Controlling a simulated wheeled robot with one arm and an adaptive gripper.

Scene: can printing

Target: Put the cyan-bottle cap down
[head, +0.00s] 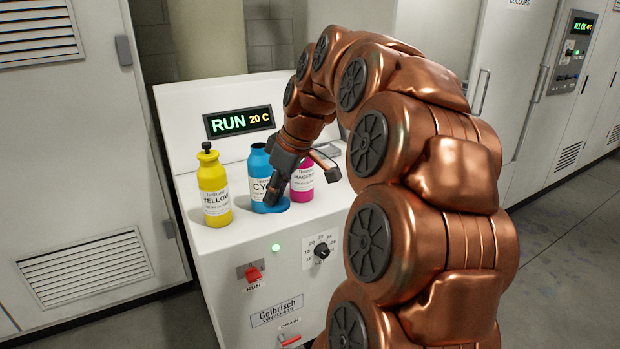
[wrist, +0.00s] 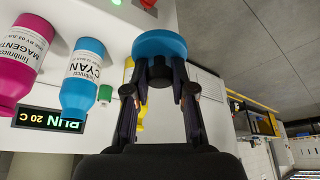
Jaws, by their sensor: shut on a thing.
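The cyan-bottle cap (head: 279,206) is a wide blue disc; it also shows large in the wrist view (wrist: 160,43). My gripper (head: 274,191) is shut on its dark stem, with a finger on each side in the wrist view (wrist: 162,82). The cap is low over the machine's white top, in front of the cyan bottle (head: 257,180); I cannot tell whether it touches the surface. The cyan bottle stands upright without a cap on its neck, and my gripper partly hides it. It also shows in the wrist view (wrist: 82,85).
A yellow bottle (head: 213,190) with a black-knobbed cap stands left of the cyan one. A magenta bottle (head: 302,181) stands right, partly behind my gripper. The white machine (head: 235,262) has a red run switch (head: 252,273) and a dial (head: 321,250) on its front. Its display (head: 239,121) reads RUN 20 C.

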